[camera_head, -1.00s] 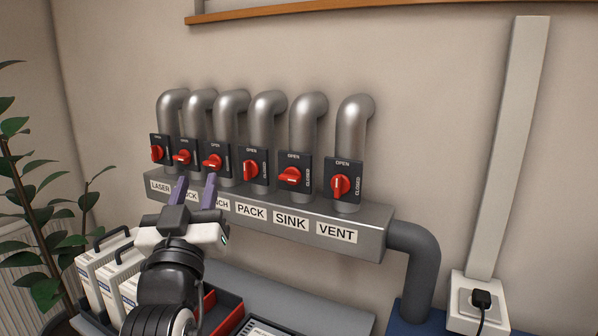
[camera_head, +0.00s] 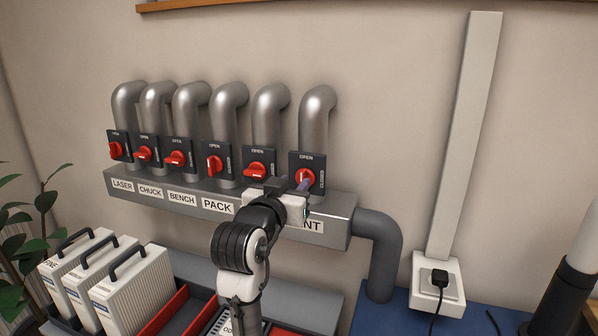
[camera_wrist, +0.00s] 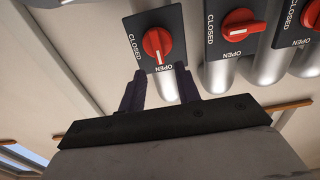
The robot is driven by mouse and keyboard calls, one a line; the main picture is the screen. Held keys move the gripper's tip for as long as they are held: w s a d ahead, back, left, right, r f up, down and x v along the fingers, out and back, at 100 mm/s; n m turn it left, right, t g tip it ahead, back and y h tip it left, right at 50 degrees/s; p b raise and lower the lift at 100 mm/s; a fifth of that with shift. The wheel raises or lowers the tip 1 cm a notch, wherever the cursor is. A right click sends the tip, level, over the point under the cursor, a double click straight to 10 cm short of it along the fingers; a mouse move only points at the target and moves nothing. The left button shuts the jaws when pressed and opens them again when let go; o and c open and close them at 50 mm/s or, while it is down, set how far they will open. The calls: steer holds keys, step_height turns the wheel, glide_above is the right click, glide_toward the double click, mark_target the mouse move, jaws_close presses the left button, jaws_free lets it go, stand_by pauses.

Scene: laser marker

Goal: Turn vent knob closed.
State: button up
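The vent knob (camera_head: 306,176) is a red handle on a black plate marked OPEN and CLOSED, at the right end of the row. In the wrist view the knob (camera_wrist: 157,44) appears upside down, and its white line points to OPEN. My gripper (camera_head: 303,186) is in front of this plate and partly hides the knob and the VENT label below it. In the wrist view my gripper (camera_wrist: 160,72) is open, with its two dark purple fingers apart. Their tips are near the plate's OPEN edge, one on each side of the knob's line, and nothing is between them.
Several similar red knobs, such as the sink knob (camera_head: 260,170), stand close to the left on pipes. The grey manifold box (camera_head: 340,222) runs below them. White cases (camera_head: 135,290) stand at lower left. A socket with a plug (camera_head: 438,285) is to the right.

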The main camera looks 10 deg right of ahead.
mark_target(301, 175)
steer(key=shift+p+x, duration=0.4)
steer(key=shift+x, duration=1.75)
steer(key=shift+c, duration=0.3)
jaws_close()
